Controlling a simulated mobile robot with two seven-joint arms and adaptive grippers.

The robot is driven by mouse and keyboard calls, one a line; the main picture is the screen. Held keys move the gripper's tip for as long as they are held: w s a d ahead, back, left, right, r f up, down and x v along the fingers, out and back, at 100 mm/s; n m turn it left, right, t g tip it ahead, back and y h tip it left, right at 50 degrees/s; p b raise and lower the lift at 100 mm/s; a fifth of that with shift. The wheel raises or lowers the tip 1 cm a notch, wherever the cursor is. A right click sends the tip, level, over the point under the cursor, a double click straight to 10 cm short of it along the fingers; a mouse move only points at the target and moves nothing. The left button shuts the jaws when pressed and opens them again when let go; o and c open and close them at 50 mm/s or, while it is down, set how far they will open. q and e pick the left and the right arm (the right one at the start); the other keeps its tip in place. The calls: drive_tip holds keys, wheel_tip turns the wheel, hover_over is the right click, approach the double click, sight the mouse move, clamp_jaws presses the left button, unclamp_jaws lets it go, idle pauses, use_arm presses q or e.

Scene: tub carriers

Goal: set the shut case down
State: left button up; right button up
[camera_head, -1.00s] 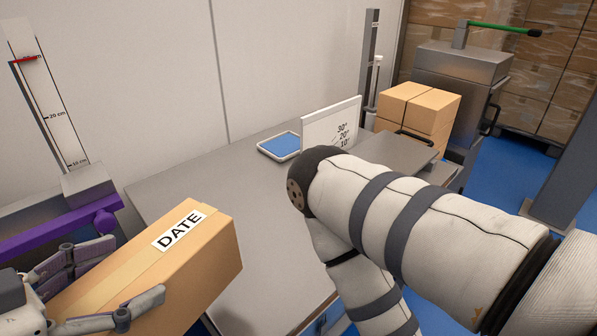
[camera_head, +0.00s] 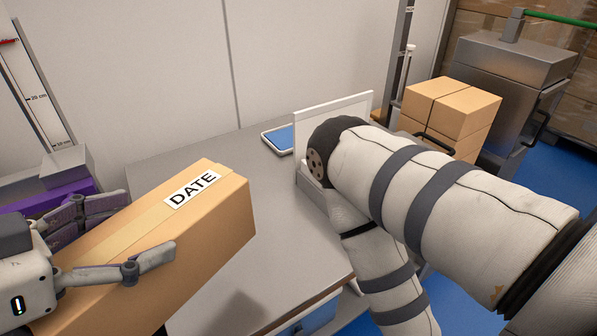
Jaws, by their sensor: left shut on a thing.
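The shut case is a closed cardboard box (camera_head: 205,225) with a tape strip and a white DATE label on top. It is at the lower left, tilted in the picture. My left gripper (camera_head: 135,235) is shut on it, with fingers on both sides of its left end. The case appears held above the grey table (camera_head: 270,220); a shadow lies on the table near its lower right. The case's lower left part is cut off by the frame. My right arm crosses the right half, and its gripper does not show.
A blue-topped tray (camera_head: 279,138) and a white upright board (camera_head: 335,115) stand at the table's back. Cardboard boxes (camera_head: 452,108) sit at the right, beside a grey metal cabinet (camera_head: 515,75). A measuring scale (camera_head: 35,90) stands at the left. The table's middle is bare.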

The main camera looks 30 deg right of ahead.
use_arm(q)
drive_tip(key=shift+w+d, duration=0.15)
drive_tip(key=shift+d, duration=0.1)
drive_tip(key=x, duration=0.3)
drive_tip(key=b+x, duration=0.1)
drive_tip(key=x, duration=0.2)
drive_tip(key=w+b+x, duration=0.1)
drive_tip(key=x, duration=0.3)
drive_tip(key=shift+a+f, duration=0.3)
drive_tip(key=d+f, duration=0.1)
drive_tip(key=w+d+f, duration=0.1)
drive_tip(key=f, duration=0.1)
drive_tip(key=w+d+f+b, duration=0.1)
drive_tip(key=shift+d+f, duration=0.2)
drive_tip(key=shift+f, duration=0.1)
drive_tip(key=shift+w+d+f+b, duration=0.1)
drive_tip(key=shift+f+b, duration=0.05)
drive_tip(key=shift+f, duration=0.7)
drive_tip(key=shift+w+d+f+b, duration=0.1)
drive_tip(key=shift+f+b, duration=0.05)
drive_tip(key=shift+f, duration=0.7)
use_arm(e)
drive_tip(key=shift+g, duration=0.8)
drive_tip(key=shift+s+f, duration=2.05)
drive_tip(key=shift+f, duration=0.1)
use_arm(q)
drive_tip(key=shift+f, duration=0.15)
drive_tip(key=o, duration=1.9)
drive_tip(key=shift+s+f, duration=0.15)
drive_tip(key=shift+o, duration=0.2)
